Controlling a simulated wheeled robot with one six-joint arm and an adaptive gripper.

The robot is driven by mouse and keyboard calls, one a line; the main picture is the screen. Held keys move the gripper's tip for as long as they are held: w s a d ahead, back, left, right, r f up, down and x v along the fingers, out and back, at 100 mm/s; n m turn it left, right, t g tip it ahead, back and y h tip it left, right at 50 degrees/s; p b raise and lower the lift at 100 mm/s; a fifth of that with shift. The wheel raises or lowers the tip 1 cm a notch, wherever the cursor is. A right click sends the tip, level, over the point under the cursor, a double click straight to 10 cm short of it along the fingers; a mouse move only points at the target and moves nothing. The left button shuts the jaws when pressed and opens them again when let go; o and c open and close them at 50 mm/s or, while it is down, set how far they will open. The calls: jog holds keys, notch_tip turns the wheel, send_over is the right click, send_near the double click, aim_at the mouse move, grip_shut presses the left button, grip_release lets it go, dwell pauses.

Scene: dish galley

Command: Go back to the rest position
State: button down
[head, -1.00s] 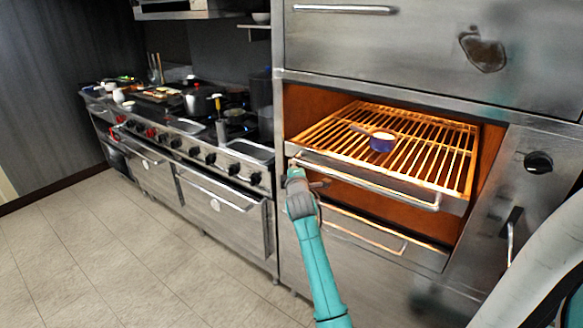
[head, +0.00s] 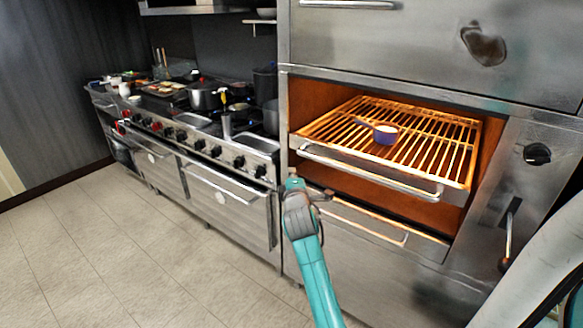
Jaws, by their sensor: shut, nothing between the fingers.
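My gripper (head: 322,194) is at the end of the teal arm, at the lower centre of the head view. It is shut and empty, just in front of the oven front and below the left end of the rack handle (head: 372,174). I cannot tell whether it touches the oven front.
A long steel range (head: 205,150) with pots runs along the wall to the left. A lower handle (head: 365,224) lies below the rack. The tiled floor (head: 130,250) at left is clear.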

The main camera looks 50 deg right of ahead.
jog(key=shift+v, duration=1.05)
jog(key=shift+a+f, duration=0.1)
jog(key=s+a+f+m+t+y, duration=0.1)
jog(key=s+a+f+y, duration=0.1)
jog(key=s+a+f, duration=0.55)
jog(key=s+a+f+t+y, duration=0.1)
jog(key=s+a+f+y, duration=0.3)
jog(key=a, duration=0.6)
jog(key=s+a+f+m+t+y, duration=0.1)
jog(key=s+a+f, duration=0.2)
jog(key=a+f, duration=0.5)
jog(key=s+a+m+y, duration=0.3)
jog(key=s+a, duration=0.7)
jog(key=s, duration=0.3)
jog(key=s+a+r+m+y, duration=0.1)
jog(key=s+a+r, duration=0.1)
jog(key=s, duration=0.5)
jog(key=s+a+r+m+y, duration=0.1)
jog(key=s+a+r+m, duration=0.1)
jog(key=s, duration=0.5)
jog(key=shift+s+a+r+y, duration=0.25)
jog(key=shift+a+r+y, duration=0.2)
jog(key=shift+r, duration=0.25)
